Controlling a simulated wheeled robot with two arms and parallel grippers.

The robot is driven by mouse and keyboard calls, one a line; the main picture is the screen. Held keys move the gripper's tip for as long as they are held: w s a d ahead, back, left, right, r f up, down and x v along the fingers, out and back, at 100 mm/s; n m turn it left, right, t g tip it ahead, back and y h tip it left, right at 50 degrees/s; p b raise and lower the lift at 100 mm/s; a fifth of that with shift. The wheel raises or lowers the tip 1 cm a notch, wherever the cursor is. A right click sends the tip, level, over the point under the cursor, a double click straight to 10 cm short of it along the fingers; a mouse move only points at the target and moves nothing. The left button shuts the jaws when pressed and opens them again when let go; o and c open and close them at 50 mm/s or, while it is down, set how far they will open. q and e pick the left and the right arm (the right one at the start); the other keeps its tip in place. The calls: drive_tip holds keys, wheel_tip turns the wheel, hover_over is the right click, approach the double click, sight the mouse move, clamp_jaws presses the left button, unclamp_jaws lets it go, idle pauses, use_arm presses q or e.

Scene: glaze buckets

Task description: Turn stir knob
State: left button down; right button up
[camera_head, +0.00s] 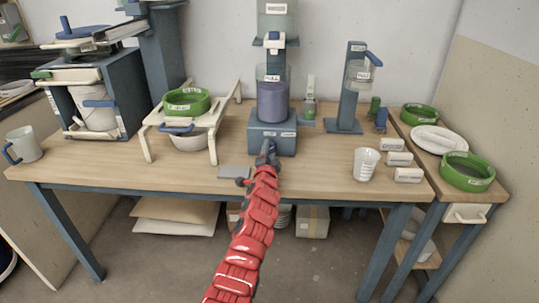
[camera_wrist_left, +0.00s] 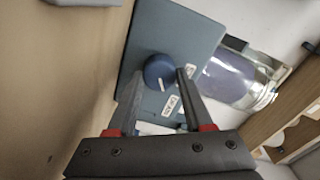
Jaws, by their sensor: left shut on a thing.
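The stir knob (camera_wrist_left: 160,68) is a round blue knob with a white pointer mark, on the front of the dark blue stirrer base (camera_wrist_left: 178,32). In the head view the base (camera_head: 286,143) stands on the wooden table, with a purple-grey bucket (camera_head: 272,103) on it. My left gripper (camera_head: 266,150) is at the base's front and hides the knob there. In the left wrist view my left gripper (camera_wrist_left: 161,74) has its two fingers on either side of the knob, shut on it. My right gripper is not in view.
The table (camera_head: 110,176) is clear in its front left part. A small grey plate (camera_head: 233,172) lies left of my arm. A white cup (camera_head: 366,164) and several labelled white blocks (camera_head: 408,175) stand to the right. A white stand (camera_head: 152,125) with a green ring is left of the stirrer.

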use_arm(q)
drive_tip(key=shift+n, duration=0.5)
drive_tip(key=shift+c, duration=1.5)
unclamp_jaws()
drive_tip(key=shift+s, duration=0.1)
drive_tip(key=shift+s+r, duration=0.1)
drive_tip(key=shift+s, duration=0.35)
drive_tip(key=s+p, duration=0.1)
drive_tip(key=s, duration=1.5)
drive_tip(key=shift+s+a+p, duration=0.15)
drive_tip(key=shift+s+p, duration=0.05)
drive_tip(key=shift+p, duration=0.2)
